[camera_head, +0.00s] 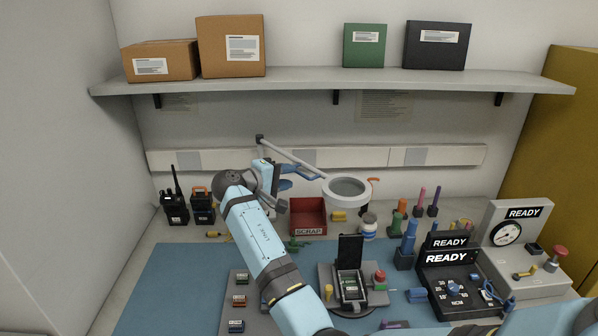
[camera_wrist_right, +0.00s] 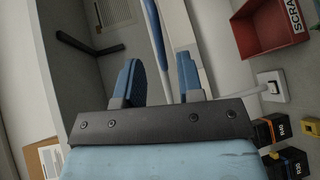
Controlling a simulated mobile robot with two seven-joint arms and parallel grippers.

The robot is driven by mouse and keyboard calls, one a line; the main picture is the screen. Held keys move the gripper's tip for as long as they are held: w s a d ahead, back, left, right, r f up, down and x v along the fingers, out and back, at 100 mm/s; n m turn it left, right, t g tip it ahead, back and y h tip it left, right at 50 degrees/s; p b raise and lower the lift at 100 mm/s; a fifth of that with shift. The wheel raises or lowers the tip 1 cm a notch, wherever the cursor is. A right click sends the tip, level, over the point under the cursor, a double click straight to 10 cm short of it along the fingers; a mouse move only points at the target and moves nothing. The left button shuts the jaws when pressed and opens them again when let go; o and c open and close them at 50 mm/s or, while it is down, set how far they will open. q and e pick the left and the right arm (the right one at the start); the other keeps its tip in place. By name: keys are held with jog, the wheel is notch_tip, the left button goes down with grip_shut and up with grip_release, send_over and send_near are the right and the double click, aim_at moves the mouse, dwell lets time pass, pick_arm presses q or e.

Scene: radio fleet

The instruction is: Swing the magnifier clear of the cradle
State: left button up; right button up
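The magnifier (camera_head: 347,190) is a pale ring lens on a thin grey arm (camera_head: 292,157) that runs from a bracket on the back wall. The lens hangs above and behind the cradle (camera_head: 351,292), a grey fixture holding a unit under a raised black lid. My right gripper (camera_head: 303,176) is beside the magnifier's arm, left of the lens. In the wrist view, its blue fingers (camera_wrist_right: 158,80) are apart, with a slim bluish bar (camera_wrist_right: 157,35) in line with the gap. I cannot tell whether they touch it. My left gripper is not in view.
A red scrap bin (camera_head: 308,217) stands behind the blue mat. Radios (camera_head: 175,207) stand at the left. Screwdrivers, a jar (camera_head: 369,226) and black READY boxes (camera_head: 447,258) crowd the right. A shelf with boxes (camera_head: 340,80) spans overhead. The mat's left part is clear.

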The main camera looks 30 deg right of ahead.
aim_at(299, 174)
jog(key=x, duration=0.5)
jog(key=shift+d+f+p, duration=0.1)
jog(key=shift+p, duration=0.2)
grip_shut()
